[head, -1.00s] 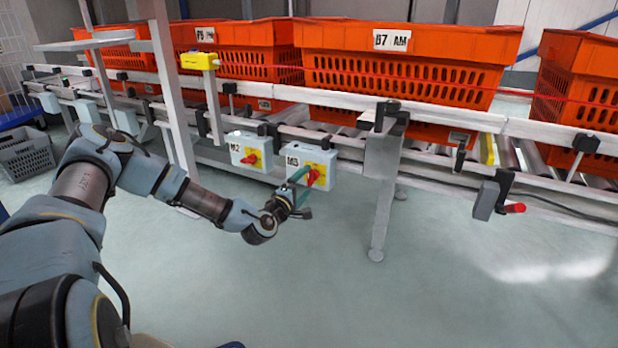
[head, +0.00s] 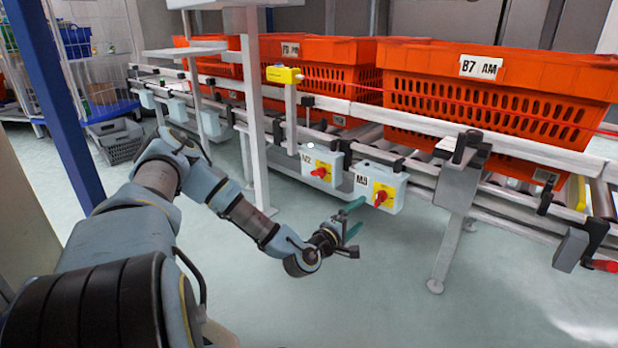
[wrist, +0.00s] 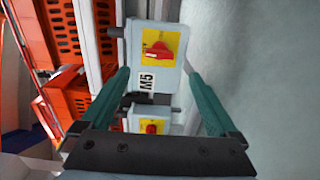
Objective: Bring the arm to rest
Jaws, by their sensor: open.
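My arm stretches from the lower left of the head view. It ends in my gripper (head: 357,218), which is open and empty over bare floor. Its two green fingers are spread apart.
A second switch box, M2 (head: 321,165), hangs on the conveyor rail left of the first. Orange totes (head: 490,105) stand on the conveyor. A support leg (head: 452,235) reaches the floor on the right. A blue post (head: 62,110) stands at left. The front floor is clear.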

